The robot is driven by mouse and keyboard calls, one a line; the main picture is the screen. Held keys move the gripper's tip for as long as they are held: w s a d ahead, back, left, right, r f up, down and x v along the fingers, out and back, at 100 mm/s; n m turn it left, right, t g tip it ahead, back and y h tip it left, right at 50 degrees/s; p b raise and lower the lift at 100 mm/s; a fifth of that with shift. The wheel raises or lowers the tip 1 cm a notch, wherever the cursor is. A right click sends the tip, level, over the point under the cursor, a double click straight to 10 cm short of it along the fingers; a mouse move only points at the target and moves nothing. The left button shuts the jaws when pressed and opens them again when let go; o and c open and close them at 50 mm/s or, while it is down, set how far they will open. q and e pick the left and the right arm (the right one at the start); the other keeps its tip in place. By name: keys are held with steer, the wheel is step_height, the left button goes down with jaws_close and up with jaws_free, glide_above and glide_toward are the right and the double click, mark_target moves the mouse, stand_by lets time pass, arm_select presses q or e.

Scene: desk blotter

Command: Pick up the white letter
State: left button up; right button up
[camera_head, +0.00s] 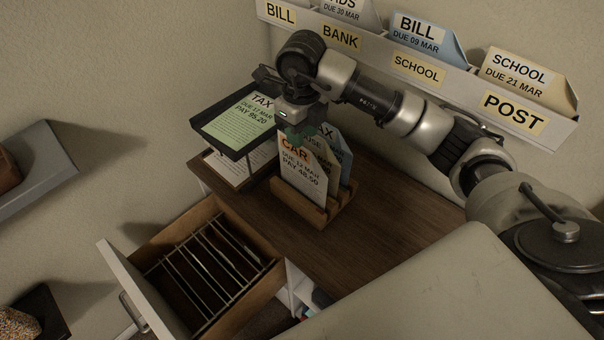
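My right gripper (299,132) reaches down over a wooden letter rack (318,215) on the desk. Its fingertips are at the top edge of the pale CAR letter (303,176), marked due 12 Mar, pay 48.50, which stands upright at the front of the rack. I cannot tell whether the fingers are closed on it. Bluish letters (331,140), one marked TAX, stand behind it, partly hidden. A whitish letter marked due 30 Mar (343,13) is cut off at the top edge in the wall holder. My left gripper is not in view.
A dark two-level tray (203,141) holds a green TAX sheet (238,122) and a white sheet (240,168). An open drawer (262,245) with wire dividers juts out at front left. The wall holder (380,47) has labelled slots. Bare desk (385,205) lies right of the rack.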

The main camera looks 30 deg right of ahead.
mark_target(302, 153)
steer(key=shift+s+f+p, duration=0.1)
steer(key=shift+f+p, duration=0.65)
steer(key=shift+f, duration=2.4)
jaws_close()
